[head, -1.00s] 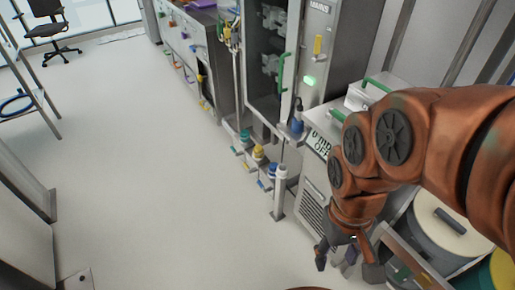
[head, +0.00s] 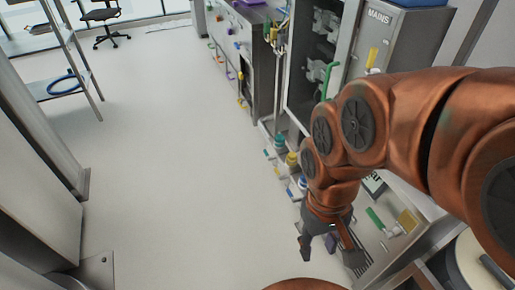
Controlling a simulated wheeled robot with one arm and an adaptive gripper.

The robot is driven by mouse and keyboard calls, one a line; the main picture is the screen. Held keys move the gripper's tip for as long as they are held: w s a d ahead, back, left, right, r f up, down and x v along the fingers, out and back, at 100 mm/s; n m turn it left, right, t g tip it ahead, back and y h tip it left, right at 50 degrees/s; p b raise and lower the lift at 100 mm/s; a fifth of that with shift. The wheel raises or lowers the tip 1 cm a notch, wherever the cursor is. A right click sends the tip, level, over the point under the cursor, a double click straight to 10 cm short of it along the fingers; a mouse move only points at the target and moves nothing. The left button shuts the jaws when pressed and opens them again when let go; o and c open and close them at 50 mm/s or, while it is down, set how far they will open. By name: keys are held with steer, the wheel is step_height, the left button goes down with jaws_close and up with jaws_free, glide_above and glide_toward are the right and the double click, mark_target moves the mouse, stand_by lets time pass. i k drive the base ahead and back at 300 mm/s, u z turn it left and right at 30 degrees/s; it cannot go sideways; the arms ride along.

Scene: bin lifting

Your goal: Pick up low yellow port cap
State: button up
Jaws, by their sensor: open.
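The low yellow port cap (head: 292,158) sits in a row of ports close to the floor, at the foot of the equipment cabinets. A teal cap (head: 280,141) is just behind it and a blue-and-white one (head: 302,183) just in front. My gripper (head: 330,250) hangs from my copper-coloured arm at the lower middle, fingers spread and pointing down. It is empty and nearer to me than the cap, below and to the right of it in the picture. Nothing touches the yellow cap, and its top is visible.
Grey cabinets (head: 389,45) line the right side, with a green handle (head: 328,80) on one door. A shelf frame (head: 75,75) and a grey panel (head: 40,170) stand at left. The pale floor (head: 180,150) between is clear. An office chair (head: 103,17) stands far back.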

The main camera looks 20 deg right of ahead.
mark_target(292, 157)
steer(key=u, duration=0.65)
steer(key=i, duration=2.9)
steer(key=z, duration=1.65)
steer(key=i, duration=0.5)
steer(key=z, duration=0.5)
